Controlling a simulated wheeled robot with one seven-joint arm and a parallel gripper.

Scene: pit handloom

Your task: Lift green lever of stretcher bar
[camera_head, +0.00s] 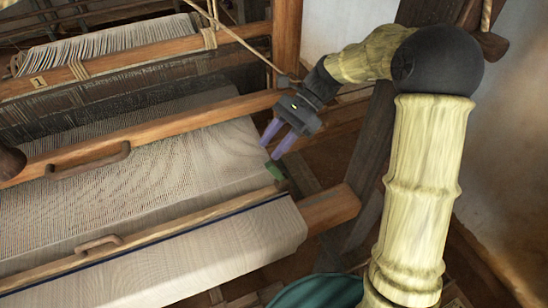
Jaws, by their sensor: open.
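The green lever (275,170) is a small dark green piece at the right end of the stretcher bar (205,215), a wooden bar lying across the pale cloth (215,165). My gripper (273,143) is open, with two purple fingers pointing down and to the left. Its fingertips are just above the lever, and the nearer finger appears very close to it. I cannot tell whether they touch. Nothing shows between the fingers.
A wooden beam with a handle (100,160) crosses the cloth behind the bar. A wooden post (287,40) stands behind my gripper, with a cord (245,45) slanting nearby. A thick beam end (330,208) juts out at the right of the cloth.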

